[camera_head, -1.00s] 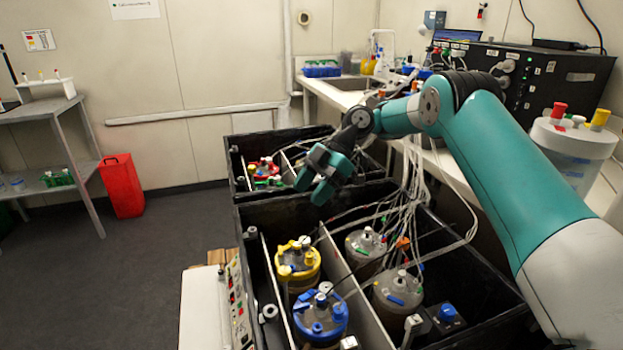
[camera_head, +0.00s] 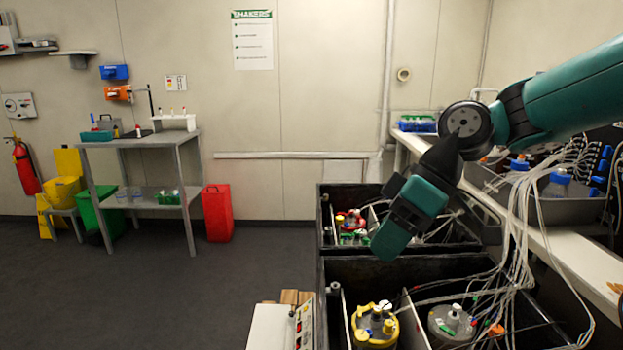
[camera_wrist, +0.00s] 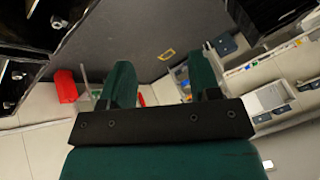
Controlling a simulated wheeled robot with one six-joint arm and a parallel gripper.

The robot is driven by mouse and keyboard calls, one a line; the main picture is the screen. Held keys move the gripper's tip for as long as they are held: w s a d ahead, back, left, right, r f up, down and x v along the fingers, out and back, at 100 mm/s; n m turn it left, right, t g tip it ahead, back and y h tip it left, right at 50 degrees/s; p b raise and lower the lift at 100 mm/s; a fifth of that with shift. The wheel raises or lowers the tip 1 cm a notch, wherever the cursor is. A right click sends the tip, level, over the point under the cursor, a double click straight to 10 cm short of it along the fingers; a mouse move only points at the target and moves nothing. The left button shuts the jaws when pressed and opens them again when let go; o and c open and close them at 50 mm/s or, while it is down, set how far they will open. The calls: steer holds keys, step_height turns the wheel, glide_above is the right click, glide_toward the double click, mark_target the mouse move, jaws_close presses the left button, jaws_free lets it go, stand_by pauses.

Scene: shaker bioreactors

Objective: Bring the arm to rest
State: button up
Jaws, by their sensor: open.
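My arm (camera_head: 565,95) reaches in from the right in the head view, bent at a dark joint. My gripper (camera_head: 385,240) hangs from it, tilted down to the left, in front of the shaker boxes. In the wrist view, the two green fingers of my gripper (camera_wrist: 162,85) stand apart with nothing between them. The gripper holds nothing and appears to be in free air; its exact height above the boxes is hard to tell.
The far shaker box (camera_head: 322,240) holds a red-lidded vessel (camera_head: 350,220). The near box (camera_head: 326,275) holds a yellow-lidded vessel (camera_head: 374,325) and a grey-lidded one (camera_head: 450,322). Tubes (camera_head: 515,230) hang at right. A red bin (camera_head: 217,212) stands left; the floor (camera_head: 130,290) there is clear.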

steer(key=s+d+m+h, duration=0.1)
steer(key=s+d+m, duration=0.1)
steer(key=s, duration=0.7)
steer(key=s+d+m+t+h+p, duration=0.1)
steer(key=s+m, duration=0.3)
steer(key=s, duration=0.5)
steer(key=shift+s+d+f, duration=0.35)
steer(key=shift+d, duration=0.1)
